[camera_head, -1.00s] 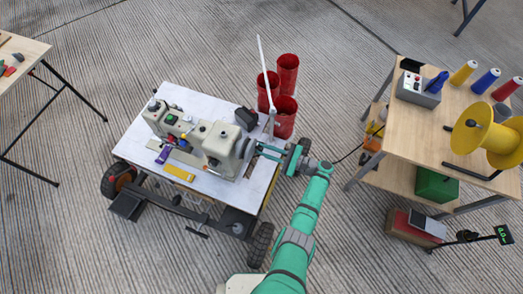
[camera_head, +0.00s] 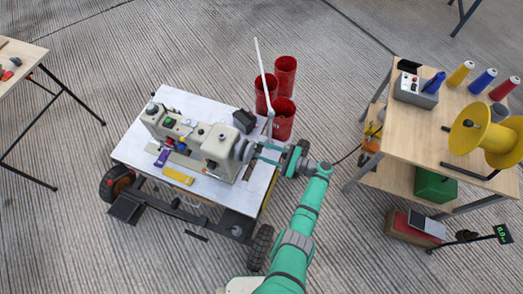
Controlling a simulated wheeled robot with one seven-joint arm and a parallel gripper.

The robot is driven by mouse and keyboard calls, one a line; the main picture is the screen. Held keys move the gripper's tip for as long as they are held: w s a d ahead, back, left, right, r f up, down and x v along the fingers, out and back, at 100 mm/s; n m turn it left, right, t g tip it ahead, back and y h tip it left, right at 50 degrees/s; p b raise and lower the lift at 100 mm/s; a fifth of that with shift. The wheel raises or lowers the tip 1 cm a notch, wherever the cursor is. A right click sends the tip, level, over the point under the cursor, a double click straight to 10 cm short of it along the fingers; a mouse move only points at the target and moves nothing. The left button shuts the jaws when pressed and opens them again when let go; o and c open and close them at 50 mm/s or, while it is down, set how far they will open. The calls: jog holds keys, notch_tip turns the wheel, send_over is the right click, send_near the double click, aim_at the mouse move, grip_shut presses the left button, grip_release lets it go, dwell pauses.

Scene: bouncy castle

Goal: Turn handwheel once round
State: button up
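The cream sewing machine (camera_head: 216,142) stands on a white-topped wheeled table. Its handwheel (camera_head: 246,151) is a grey disc at the machine's right end, partly hidden by the fingers. My gripper (camera_head: 258,153) reaches in from the right, its two teal fingers pointing left, with a gap between them and their tips at the handwheel. Whether the tips press on the wheel's rim is too small to tell. My arm comes up from the bottom of the picture.
The white table top (camera_head: 172,96) also carries a purple item (camera_head: 162,157), a yellow item (camera_head: 178,176) and a black box (camera_head: 244,120). Red bins (camera_head: 283,119) stand behind it. A wooden table (camera_head: 429,124) with thread cones and a yellow spool is at the right.

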jog(key=v, duration=1.1)
